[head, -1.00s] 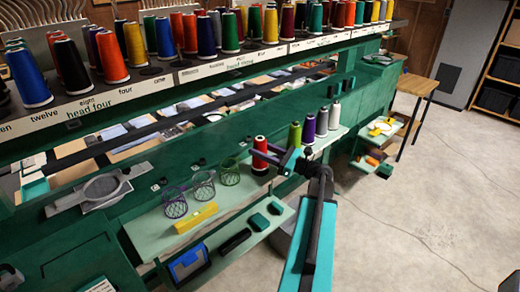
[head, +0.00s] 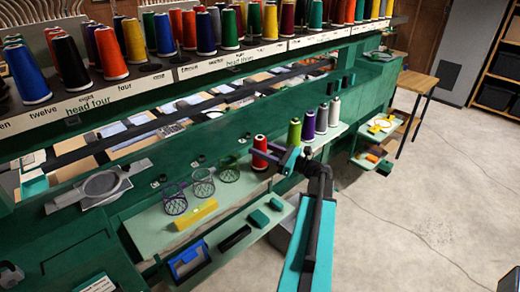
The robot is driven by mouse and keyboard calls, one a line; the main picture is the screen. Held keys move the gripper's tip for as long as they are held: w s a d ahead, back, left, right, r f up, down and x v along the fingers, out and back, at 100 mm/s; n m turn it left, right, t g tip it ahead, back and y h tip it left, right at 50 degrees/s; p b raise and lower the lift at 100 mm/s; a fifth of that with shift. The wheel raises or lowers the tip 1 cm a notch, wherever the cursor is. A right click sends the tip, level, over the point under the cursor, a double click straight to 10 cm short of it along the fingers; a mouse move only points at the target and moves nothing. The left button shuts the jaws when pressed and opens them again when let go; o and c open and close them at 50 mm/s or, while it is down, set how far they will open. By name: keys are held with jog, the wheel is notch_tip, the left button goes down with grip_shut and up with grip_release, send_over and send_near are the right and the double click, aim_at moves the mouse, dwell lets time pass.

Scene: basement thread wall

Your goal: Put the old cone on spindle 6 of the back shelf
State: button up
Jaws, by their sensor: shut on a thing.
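A red cone (head: 260,152) stands out at the left end of a row of cones along the pale green lower shelf. Whether the cone's base touches the shelf is hard to tell. The upper rack (head: 150,84) holds rows of coloured cones above a white strip with number words and head labels. "Twelve", "eight" and "four" can be made out; I cannot make out a label for spindle 6. Cones in front hide much of the back row.
Green (head: 294,133), purple (head: 308,126) and white (head: 334,113) cones stand just right of my gripper. Wire baskets (head: 203,182) and a yellow block (head: 196,213) are on the shelf to the left.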

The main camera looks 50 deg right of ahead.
jog(key=shift+f, duration=0.35)
dwell(0.3)
jog(key=o, duration=1.2)
jog(key=shift+s, duration=0.1)
jog(key=b+v, duration=0.4)
jog(key=v, duration=0.9)
jog(key=shift+s, duration=0.3)
jog(key=shift+d, duration=0.15)
